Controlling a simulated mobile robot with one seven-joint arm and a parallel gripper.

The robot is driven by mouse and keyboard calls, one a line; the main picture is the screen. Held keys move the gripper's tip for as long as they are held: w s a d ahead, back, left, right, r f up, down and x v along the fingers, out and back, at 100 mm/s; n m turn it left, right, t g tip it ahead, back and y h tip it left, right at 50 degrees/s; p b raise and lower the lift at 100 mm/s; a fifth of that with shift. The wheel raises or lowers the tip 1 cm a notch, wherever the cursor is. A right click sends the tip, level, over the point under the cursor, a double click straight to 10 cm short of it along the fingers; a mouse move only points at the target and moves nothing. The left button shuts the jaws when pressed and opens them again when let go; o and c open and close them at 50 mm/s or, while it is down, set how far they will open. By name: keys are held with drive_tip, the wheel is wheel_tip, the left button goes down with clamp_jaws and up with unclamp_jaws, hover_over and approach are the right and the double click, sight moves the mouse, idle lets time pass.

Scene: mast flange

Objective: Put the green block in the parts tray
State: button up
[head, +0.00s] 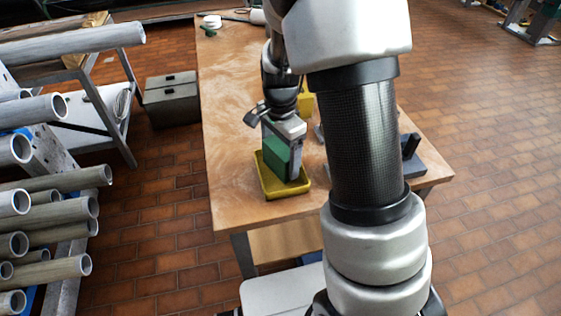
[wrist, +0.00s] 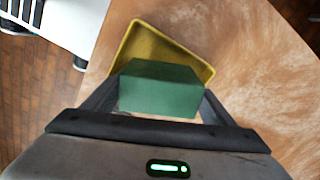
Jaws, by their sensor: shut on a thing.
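The green block (head: 277,157) is in my gripper (head: 285,160), over the yellow parts tray (head: 268,187) near the table's front edge. In the wrist view the green block (wrist: 160,90) sits between the two fingers of my gripper (wrist: 160,104), which is shut on it. The yellow tray (wrist: 141,37) shows behind and around the block there, its near side hidden by block and gripper. In the head view the block's lower part is at the tray's opening; I cannot tell whether it touches the tray floor.
The wooden table (head: 230,130) has free room left of the tray. A yellow object (head: 306,104) and a dark grey fixture (head: 412,155) stand partly behind my arm. Metal pipes on a rack (head: 60,185) are at the left. A grey box (head: 171,98) is on the tiled floor.

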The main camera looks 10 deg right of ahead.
drive_tip(key=shift+f, duration=0.9)
drive_tip(key=shift+f, duration=0.2)
drive_tip(key=o, duration=1.4)
drive_tip(key=shift+o, duration=0.2)
drive_tip(key=shift+r, duration=0.1)
